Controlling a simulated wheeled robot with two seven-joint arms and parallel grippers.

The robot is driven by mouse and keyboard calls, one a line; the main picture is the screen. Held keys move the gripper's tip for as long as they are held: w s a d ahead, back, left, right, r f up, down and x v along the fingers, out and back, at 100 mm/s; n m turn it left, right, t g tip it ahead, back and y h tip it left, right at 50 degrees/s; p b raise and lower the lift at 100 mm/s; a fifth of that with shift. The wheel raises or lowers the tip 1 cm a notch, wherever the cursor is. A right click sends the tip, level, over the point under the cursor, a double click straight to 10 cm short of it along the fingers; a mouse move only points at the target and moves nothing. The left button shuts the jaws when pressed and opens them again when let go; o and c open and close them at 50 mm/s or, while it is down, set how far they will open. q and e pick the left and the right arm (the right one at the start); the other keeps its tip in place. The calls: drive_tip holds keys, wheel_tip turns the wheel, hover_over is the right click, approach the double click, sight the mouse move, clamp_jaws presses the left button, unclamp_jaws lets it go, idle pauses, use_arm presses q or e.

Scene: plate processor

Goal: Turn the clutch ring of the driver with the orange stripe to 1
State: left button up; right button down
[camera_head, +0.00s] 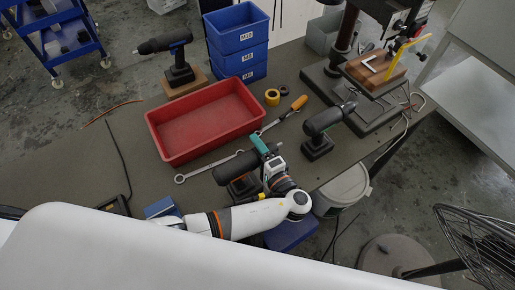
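A dark driver (231,171) stands upright on the bench in front of the red tray, with a small orange-brown patch low on its handle. I take it for the driver with the orange stripe. My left gripper (261,146), with teal fingers, is at its right, front end and hides its nose and clutch ring. I cannot tell whether the fingers touch the ring or how wide they are apart. A second dark driver (322,121) stands to the right. A third driver (168,44) stands on a wooden block at the back left. No ring numbers can be read. My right gripper is not in view.
A red tray (158,122) lies mid-bench. Wrenches (205,166), an orange-handled tool (298,103) and tape rolls (272,97) lie near it. Blue bins (238,43) stand behind. A drill press with a wooden block (378,72) occupies the back right. The bench's left part is mostly clear.

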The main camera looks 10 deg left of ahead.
use_arm(q)
drive_tip(key=c, duration=0.7)
drive_tip(key=shift+g+h+p, duration=0.6)
drive_tip(key=shift+g+p, duration=0.2)
drive_tip(key=shift+p, duration=0.35)
drive_tip(key=g+h+p, duration=0.1)
drive_tip(key=p, duration=0.1)
drive_tip(key=g+h+p, duration=0.2)
drive_tip(key=shift+s+d+f+p, duration=0.1)
drive_tip(key=shift+s+d+p, duration=0.05)
drive_tip(key=shift+p, duration=0.25)
drive_tip(key=shift+d+f+g+h+p, duration=0.1)
drive_tip(key=shift+f+g+h+p, duration=0.2)
drive_tip(key=shift+g+h+p, duration=0.55)
drive_tip(key=shift+s+d+f+g+h, duration=0.1)
drive_tip(key=shift+f+g+h, duration=0.05)
drive_tip(key=shift+g+h, duration=0.45)
drive_tip(key=shift+s+d+f+g+h, duration=0.1)
drive_tip(key=shift+f+g+h, duration=0.05)
drive_tip(key=shift+g+h, duration=0.4)
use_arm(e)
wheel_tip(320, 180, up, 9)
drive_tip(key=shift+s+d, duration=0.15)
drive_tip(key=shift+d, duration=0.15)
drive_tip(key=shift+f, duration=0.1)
use_arm(q)
drive_tip(key=o, duration=1)
drive_tip(key=shift+c, duration=0.2)
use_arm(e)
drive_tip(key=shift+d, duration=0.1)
